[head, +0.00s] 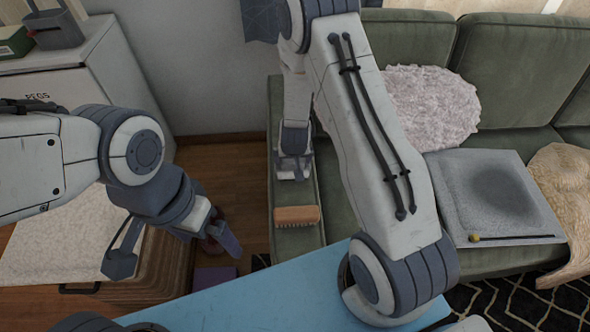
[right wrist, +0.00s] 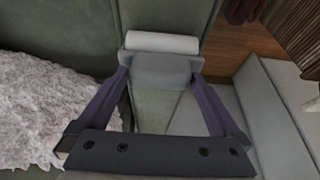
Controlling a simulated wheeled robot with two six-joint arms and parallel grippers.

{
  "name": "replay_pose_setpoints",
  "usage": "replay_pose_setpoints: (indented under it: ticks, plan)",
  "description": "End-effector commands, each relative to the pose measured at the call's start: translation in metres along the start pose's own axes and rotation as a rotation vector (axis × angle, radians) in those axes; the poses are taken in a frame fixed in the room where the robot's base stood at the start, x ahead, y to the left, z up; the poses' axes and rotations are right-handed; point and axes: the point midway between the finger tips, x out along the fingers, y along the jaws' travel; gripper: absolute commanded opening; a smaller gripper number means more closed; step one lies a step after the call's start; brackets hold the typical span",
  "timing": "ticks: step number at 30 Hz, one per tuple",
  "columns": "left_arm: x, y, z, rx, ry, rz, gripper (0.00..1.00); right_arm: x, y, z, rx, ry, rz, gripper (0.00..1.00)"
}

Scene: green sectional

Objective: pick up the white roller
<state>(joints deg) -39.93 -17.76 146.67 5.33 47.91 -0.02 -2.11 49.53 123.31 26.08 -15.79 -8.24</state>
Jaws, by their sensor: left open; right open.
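The white roller (right wrist: 162,42) shows in the right wrist view as a pale cylinder lying crosswise just beyond my right fingertips. A grey block-like part (right wrist: 160,70) lies against its near side, between the fingertips; I cannot tell whether it belongs to the roller. My right gripper (right wrist: 162,78) is open, with one finger on each side. In the head view my right gripper (head: 294,168) points down at the green sofa arm, and the roller is mostly hidden there. My left gripper (head: 222,236) is open and empty, over the floor left of the sofa.
A wooden brush (head: 297,215) lies on the sofa arm (head: 300,240) nearer to me. A fluffy white cushion (head: 430,105) and a grey square cushion (head: 495,195) are on the sofa to the right. A blue surface (head: 270,295) is in front. A white cabinet (head: 75,85) stands left.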

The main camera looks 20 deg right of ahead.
Motion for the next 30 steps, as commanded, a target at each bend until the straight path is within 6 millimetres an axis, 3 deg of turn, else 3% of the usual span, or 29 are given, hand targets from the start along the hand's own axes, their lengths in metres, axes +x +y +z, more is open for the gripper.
replay_pose_setpoints:
  ticks: [3,10,11,16,25,30]
  plan:
    - [0.001,0.0,0.0,0.0,0.0,0.0,1.0,0.011,0.0,0.0,-0.001,0.001,0.0,1.0]
    - [0.001,0.0,0.0,0.0,0.0,0.0,1.0,0.013,0.0,0.0,-0.001,0.002,-0.001,1.0]
    - [0.001,0.0,0.0,0.0,0.0,0.0,1.0,0.013,0.0,0.0,-0.001,0.001,-0.001,0.96]
    - [0.001,0.0,0.0,0.0,0.0,0.0,1.0,0.013,0.0,0.0,-0.001,0.001,-0.001,0.32]
    - [0.0,0.0,0.0,0.0,0.0,0.0,1.0,0.01,-0.001,-0.002,-0.002,0.002,-0.001,0.31]
    - [-0.003,0.0,0.0,0.0,0.0,0.0,1.0,-0.004,-0.001,-0.008,-0.001,0.005,-0.002,0.31]
